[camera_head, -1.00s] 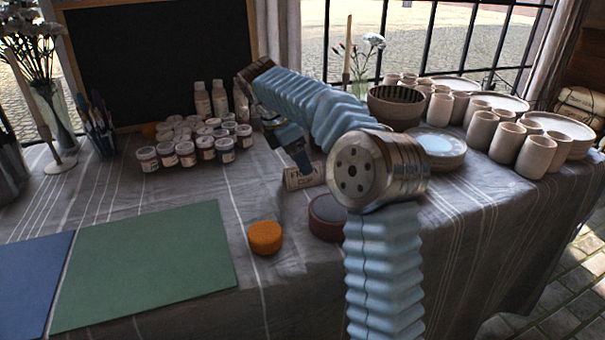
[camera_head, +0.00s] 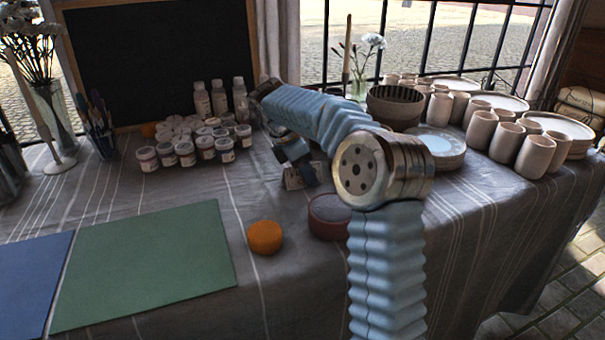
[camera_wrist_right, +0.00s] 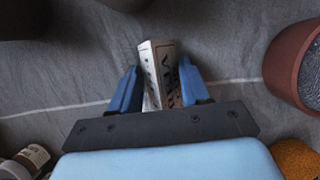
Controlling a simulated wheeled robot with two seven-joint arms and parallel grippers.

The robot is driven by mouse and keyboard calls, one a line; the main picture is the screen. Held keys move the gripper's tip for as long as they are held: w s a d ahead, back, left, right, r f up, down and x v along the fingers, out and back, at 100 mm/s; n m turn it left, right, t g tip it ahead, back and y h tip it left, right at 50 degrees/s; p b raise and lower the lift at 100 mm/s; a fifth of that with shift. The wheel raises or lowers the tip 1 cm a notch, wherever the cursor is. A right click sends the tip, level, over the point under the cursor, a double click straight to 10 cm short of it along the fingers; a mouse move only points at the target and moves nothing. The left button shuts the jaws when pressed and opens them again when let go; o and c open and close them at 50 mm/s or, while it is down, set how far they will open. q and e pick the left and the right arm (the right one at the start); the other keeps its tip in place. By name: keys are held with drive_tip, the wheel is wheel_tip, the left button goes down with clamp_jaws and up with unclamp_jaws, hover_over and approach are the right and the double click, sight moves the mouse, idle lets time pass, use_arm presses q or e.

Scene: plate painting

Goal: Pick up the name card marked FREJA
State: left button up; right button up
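A small folded card (camera_head: 292,178) stands on the cloth near the middle of the table in the head view, partly hidden by my right gripper (camera_head: 297,160). The right wrist view shows the card (camera_wrist_right: 160,72) upright between the two blue fingers of my right gripper (camera_wrist_right: 158,82). Dark lettering runs along its pale face; part looks like "VI", and I cannot read FREJA on it. The fingers are apart, one on each side of the card, close to its edges; a narrow gap seems to show on the left. My left gripper is not in view.
A dark red round pot (camera_head: 328,215) and an orange sponge (camera_head: 264,237) stand just in front of the card. Paint jars (camera_head: 185,153) are to the left, stacked plates (camera_head: 437,145) and cups to the right. A green mat (camera_head: 145,262) lies front left.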

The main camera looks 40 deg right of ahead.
clamp_jaws()
drive_tip(key=shift+r, duration=0.1)
